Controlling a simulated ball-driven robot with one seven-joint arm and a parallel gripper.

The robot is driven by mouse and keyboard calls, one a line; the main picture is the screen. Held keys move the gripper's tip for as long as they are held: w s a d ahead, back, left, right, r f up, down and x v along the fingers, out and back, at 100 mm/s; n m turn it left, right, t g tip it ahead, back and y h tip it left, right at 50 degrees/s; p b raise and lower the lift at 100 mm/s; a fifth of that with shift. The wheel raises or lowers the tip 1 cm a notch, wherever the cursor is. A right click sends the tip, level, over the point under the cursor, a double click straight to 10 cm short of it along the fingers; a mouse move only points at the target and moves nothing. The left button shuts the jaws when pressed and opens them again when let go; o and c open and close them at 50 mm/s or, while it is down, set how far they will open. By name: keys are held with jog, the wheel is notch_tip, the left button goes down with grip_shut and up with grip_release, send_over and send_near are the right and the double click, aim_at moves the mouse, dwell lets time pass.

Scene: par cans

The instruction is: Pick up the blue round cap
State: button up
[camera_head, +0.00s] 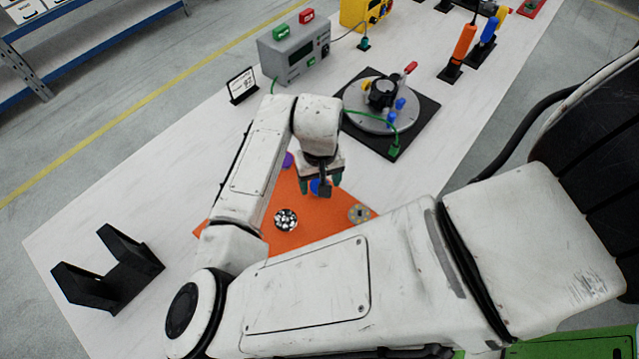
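A blue round cap (315,187) shows on or just above the orange mat (320,222), partly hidden by my gripper. My gripper (320,185) points down over it, with its green-tipped fingers apart on either side of the blue. The fingers look wider apart than the cap, and I see no contact. The height between the fingertips and the cap cannot be judged from this view.
On the mat are a purple piece (288,160), a black-and-white round part (286,219) and a grey disc (359,214). Behind are a round fixture (376,120) and a grey box (297,58). A black bracket (108,274) stands at left. The table's left side is mostly clear.

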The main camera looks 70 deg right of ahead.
jog(key=c, duration=0.9)
jog(key=shift+r, duration=0.15)
